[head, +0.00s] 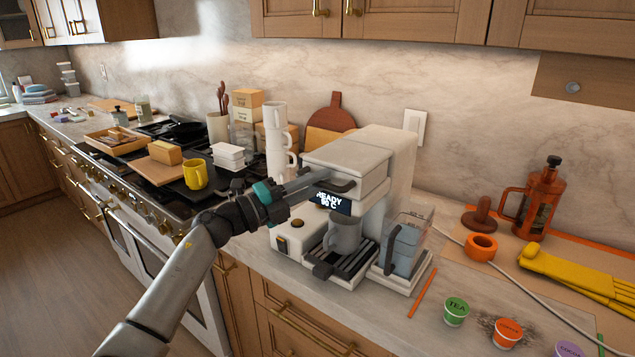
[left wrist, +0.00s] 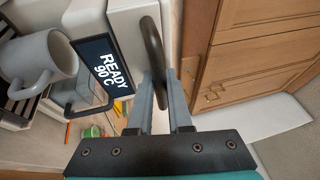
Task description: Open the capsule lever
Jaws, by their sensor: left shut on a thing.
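The capsule coffee machine (head: 388,165) stands on the counter, its display (head: 328,202) reading "READY 90 C". The capsule lever (head: 338,186) is a dark curved handle on the front of the machine's upper head. It shows large in the left wrist view (left wrist: 152,48). My left gripper (head: 312,178) reaches in from the left, and its fingers (left wrist: 161,92) are shut on the lever, one on each side. The head's top lies flat and looks closed. My right gripper is in neither view.
A grey mug (head: 344,236) stands on the drip tray below the spout. A clear water tank (head: 407,243) is at the machine's right. Capsules, including tea (head: 455,311) and coffee (head: 507,333), sit at the front right. Stacked white cups (head: 277,150) stand behind my arm.

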